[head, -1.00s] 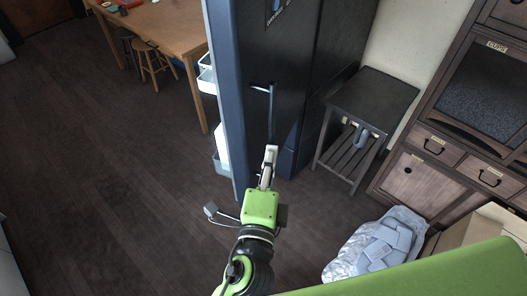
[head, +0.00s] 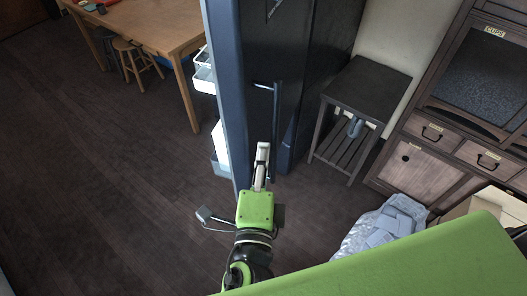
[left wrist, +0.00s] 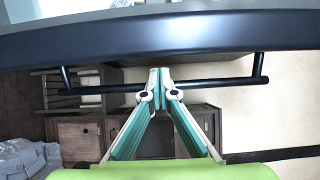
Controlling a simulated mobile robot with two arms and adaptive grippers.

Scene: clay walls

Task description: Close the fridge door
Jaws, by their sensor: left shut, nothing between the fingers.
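The fridge door (head: 222,62) stands open in the head view, seen nearly edge-on, with white shelves (head: 204,72) on its inner side at left. Its dark bar handle (head: 276,130) is upright on the outer face, at right. My left gripper (head: 263,146) is shut and empty, on the outer side by the handle's lower part. In the left wrist view the door (left wrist: 150,35) spans the top, and the shut fingertips (left wrist: 160,72) overlap the handle bar (left wrist: 215,83). I cannot tell whether they touch the handle or door. My right gripper is not in view.
A dark slatted side table (head: 367,90) and a wooden cabinet (head: 415,172) stand at right. A grey bag-like bundle (head: 378,228) lies on the floor near the cabinet. A wooden table (head: 160,30) with stools is at back left. The floor (head: 100,160) at left is clear.

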